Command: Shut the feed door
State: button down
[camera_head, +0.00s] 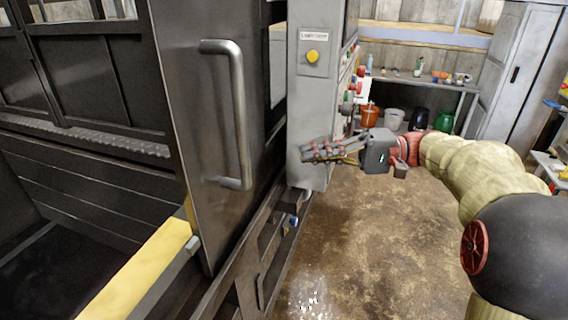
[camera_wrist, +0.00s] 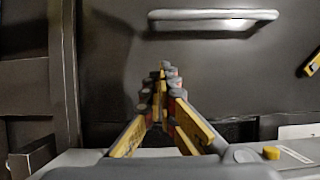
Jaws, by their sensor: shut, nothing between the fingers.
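The feed door appears to be the dark metal panel (camera_head: 185,85) in the left half of the head view. It stands upright beside an open dark chamber. A grey bar handle (camera_head: 240,120) runs vertically on its face. My gripper (camera_head: 306,153) is shut and empty, to the right of the handle and apart from it, fingers pointing left. In the wrist view the shut fingertips (camera_wrist: 163,72) face the dark panel (camera_wrist: 220,65). The handle (camera_wrist: 213,15) lies across the top of that view, beyond the fingertips. The gap to the panel is hard to judge.
A grey control post (camera_head: 312,90) with a yellow button (camera_head: 312,56) stands close behind my gripper. A yellow sill (camera_head: 140,272) edges the chamber at lower left. Buckets (camera_head: 370,115) and a shelf are at the back. The brown floor (camera_head: 370,250) is clear.

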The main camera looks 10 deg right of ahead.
jog(key=s+a+b, duration=0.3)
jog(key=a+b, duration=0.1)
jog(key=a, duration=0.6)
jog(key=shift+a+b, duration=0.3)
jog(key=shift+a, duration=0.1)
